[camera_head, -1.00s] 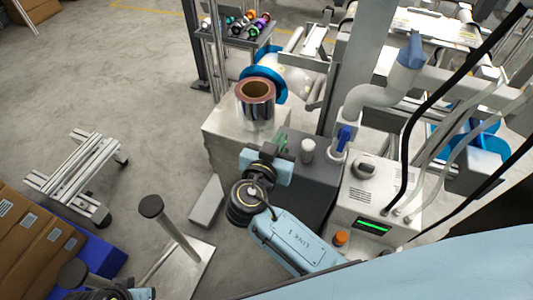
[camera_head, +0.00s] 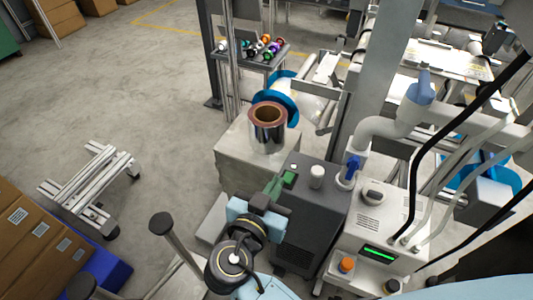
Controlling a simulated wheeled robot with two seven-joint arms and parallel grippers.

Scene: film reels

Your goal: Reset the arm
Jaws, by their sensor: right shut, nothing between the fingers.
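My right arm comes in from the bottom, and my right gripper (camera_head: 274,188) is shut and empty beside the dark grey cabinet. A film reel (camera_head: 268,137), a shiny roll with a brown core, stands upright on a light box (camera_head: 237,160). The gripper is below the reel in the picture and apart from it.
A dark grey cabinet (camera_head: 310,232) and a white machine with a green display (camera_head: 365,225) stand at the right. Cardboard boxes (camera_head: 40,245) are at the lower left, near a low metal stand (camera_head: 90,185).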

